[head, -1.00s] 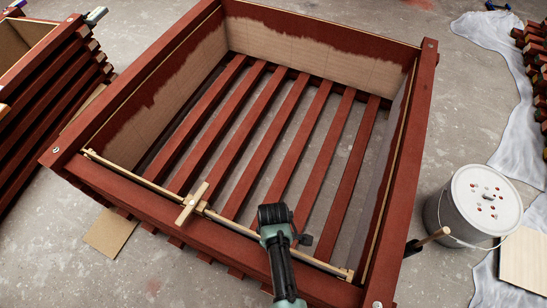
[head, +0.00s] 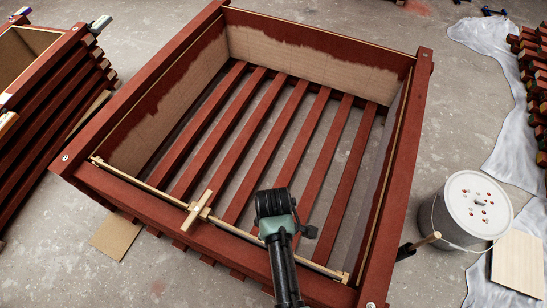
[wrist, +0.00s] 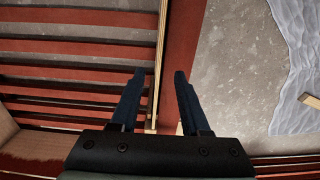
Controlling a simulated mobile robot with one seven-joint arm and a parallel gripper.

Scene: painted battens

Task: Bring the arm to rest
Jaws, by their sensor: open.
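My arm (head: 283,258) reaches up from the bottom of the head view, over the near rail of a large red-painted crate (head: 240,240). Its end lies over the slatted floor, and the fingers are hidden there. In the wrist view my gripper (wrist: 158,76) is open, its two dark blue fingers apart with nothing between them. Below the fingers in that view are a red crate rail and a thin pale strip.
A pale wooden cross-piece (head: 198,210) sits on a thin strip along the near rail. A lidded bucket (head: 470,205) with a brush beside it stands right of the crate. A second red stack (head: 60,90) stands left. White sheeting (head: 500,95) covers floor at right.

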